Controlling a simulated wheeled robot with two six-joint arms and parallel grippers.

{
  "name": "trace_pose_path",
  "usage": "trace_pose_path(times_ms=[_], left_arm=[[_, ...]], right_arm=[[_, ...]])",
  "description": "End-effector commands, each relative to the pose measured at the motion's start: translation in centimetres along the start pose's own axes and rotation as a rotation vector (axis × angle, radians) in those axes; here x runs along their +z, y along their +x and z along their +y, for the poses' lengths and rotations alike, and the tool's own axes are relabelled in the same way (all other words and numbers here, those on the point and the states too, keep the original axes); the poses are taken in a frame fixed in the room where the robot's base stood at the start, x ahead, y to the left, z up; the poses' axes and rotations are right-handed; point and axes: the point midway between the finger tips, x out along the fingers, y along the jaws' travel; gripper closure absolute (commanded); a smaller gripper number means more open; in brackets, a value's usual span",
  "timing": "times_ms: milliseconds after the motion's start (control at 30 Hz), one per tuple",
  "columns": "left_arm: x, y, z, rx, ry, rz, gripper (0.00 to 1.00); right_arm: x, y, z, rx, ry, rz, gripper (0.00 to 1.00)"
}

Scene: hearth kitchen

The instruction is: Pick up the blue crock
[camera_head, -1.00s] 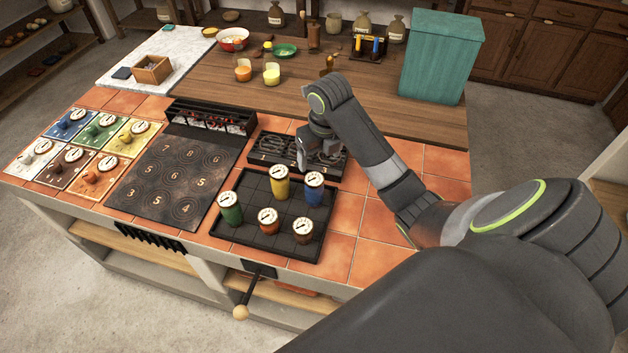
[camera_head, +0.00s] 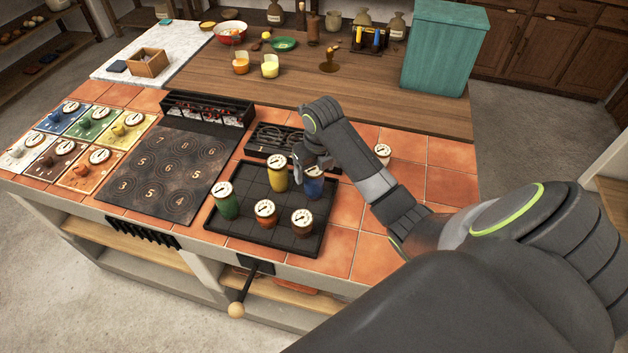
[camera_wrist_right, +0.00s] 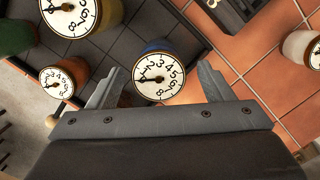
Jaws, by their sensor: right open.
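The blue crock (camera_head: 314,188) stands upright in the black tray (camera_head: 262,246), at its right side, with its upper part partly hidden by my right gripper (camera_head: 312,168). In the right wrist view the blue crock (camera_wrist_right: 158,75) shows its white dial lid from above, with a blue rim behind it. My right gripper (camera_wrist_right: 158,88) is open, one finger on each side of the lid. I cannot tell whether either finger touches the crock. My left gripper is not in view.
A yellow crock (camera_head: 277,175), a green crock (camera_head: 226,202), an orange crock (camera_head: 265,214) and a brown crock (camera_head: 301,222) share the tray. A pale crock (camera_head: 382,153) stands on the tiles to the right. A black rack (camera_head: 272,140) lies behind the tray.

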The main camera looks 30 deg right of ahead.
Motion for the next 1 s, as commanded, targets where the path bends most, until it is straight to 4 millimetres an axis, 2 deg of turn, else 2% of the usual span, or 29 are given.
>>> trace_pose_path(times_ms=[67, 233, 533, 1000], left_arm=[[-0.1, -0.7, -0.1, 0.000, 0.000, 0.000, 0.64], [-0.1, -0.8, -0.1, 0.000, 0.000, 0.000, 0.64], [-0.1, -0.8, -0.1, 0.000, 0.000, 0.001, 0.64], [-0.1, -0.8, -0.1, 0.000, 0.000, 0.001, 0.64]], right_arm=[[0.0, 0.9, 0.2, 0.003, 0.002, 0.005, 0.26], [0.0, 3.0, 0.1, 0.002, 0.001, 0.003, 0.26], [0.1, 3.5, 0.1, 0.001, 0.000, 0.000, 0.26], [0.1, 3.4, 0.1, 0.000, 0.000, -0.002, 0.86]])
